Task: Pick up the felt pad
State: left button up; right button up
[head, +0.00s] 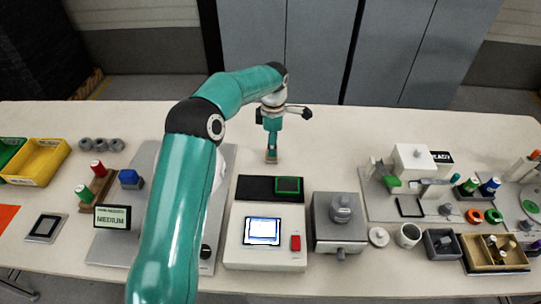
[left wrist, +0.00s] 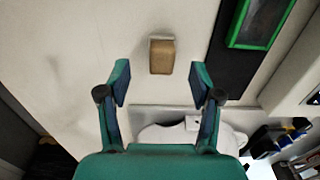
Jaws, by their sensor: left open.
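A small tan block with a greyish top edge, which looks like the felt pad (left wrist: 162,57), rests on the pale table ahead of my left gripper's fingers in the left wrist view. In the head view the felt pad (head: 271,157) shows just below the left gripper (head: 272,143), behind the black strip. My left gripper (left wrist: 161,82) is open, with its two fingers apart and nothing between them; the pad lies just beyond the fingertips, roughly centred. The exact height above the pad is hard to tell. My right gripper is not in view.
A black strip with a green-framed square (head: 289,185) lies close to the pad. A white device with a screen (head: 264,237) and a grey metal block (head: 340,222) stand in front. Bare table (head: 330,145) lies right of the pad. Grey cabinets stand behind the table.

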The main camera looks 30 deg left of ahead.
pick_arm(q)
jog(key=f, duration=0.3)
jog(key=f+p, duration=0.1)
jog(key=f, duration=0.1)
jog(key=shift+s, duration=0.25)
jog(key=shift+a, duration=0.1)
jog(key=shift+c, duration=0.3)
jog(key=c, duration=1.1)
